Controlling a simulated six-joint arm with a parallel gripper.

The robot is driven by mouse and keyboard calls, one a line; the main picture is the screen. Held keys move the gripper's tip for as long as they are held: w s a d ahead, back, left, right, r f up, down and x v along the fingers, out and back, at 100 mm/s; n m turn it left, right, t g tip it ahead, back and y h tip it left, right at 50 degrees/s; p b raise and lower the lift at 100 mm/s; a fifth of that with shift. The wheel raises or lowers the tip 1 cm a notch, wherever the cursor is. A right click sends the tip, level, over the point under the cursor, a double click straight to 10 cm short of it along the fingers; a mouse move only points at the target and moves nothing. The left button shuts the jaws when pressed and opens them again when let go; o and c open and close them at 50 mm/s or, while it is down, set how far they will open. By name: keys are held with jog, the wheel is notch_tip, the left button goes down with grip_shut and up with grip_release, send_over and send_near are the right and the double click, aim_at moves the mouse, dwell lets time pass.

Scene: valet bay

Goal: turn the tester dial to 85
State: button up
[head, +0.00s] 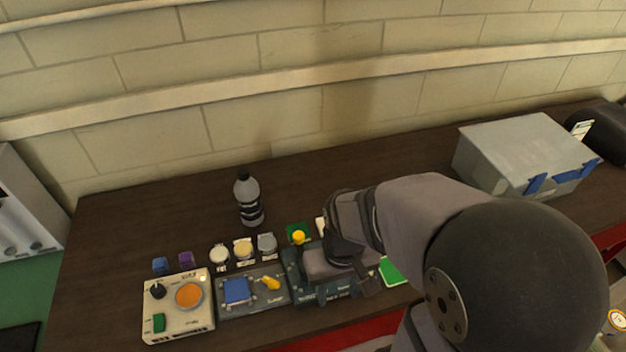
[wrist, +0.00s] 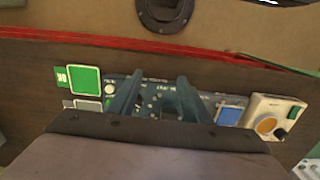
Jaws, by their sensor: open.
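A dark teal panel (head: 297,278) with white markings lies on the bench below my gripper (head: 345,268), and a yellow knob (head: 298,237) shows at its upper left. In the wrist view the panel (wrist: 150,87) shows between and around the two fingers of my gripper (wrist: 155,85). The fingers are apart with nothing held between them. A dial on this panel is not clearly visible; my arm and fingers cover part of it. A cream box (head: 160,325) at the left carries a black knob (head: 157,290) and an orange disc (head: 189,295). I cannot read any dial setting.
A grey tray (head: 253,306) with a blue block (head: 236,290) and yellow piece (head: 270,283) lies between box and panel. Several small jars stand behind it. A grey bin (head: 525,150) is at right. Bench space between bottle and bin is clear.

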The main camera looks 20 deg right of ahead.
jog(key=w+d+n, duration=0.1)
jog(key=w, duration=0.2)
jog(key=w+d+n, duration=0.1)
jog(key=w+d, duration=0.1)
jog(key=w, duration=0.1)
jog(key=w+d+n, duration=0.1)
jog(key=w, duration=0.1)
jog(key=shift+w+d+f+n+t+h+b, duration=0.2)
jog(key=shift+w+n+t+h+b, duration=0.1)
jog(key=shift+w, duration=0.1)
jog(key=shift+w+r+n, duration=0.1)
jog(key=shift+r+n, duration=0.1)
jog(key=shift+n, duration=0.4)
jog(key=shift+d+f+n, duration=0.1)
jog(key=shift+n, duration=0.9)
jog(key=shift+f, duration=0.2)
jog(key=shift+d+f+p, duration=0.15)
jog(key=shift+f+p, duration=0.55)
jog(key=shift+f, duration=2.75)
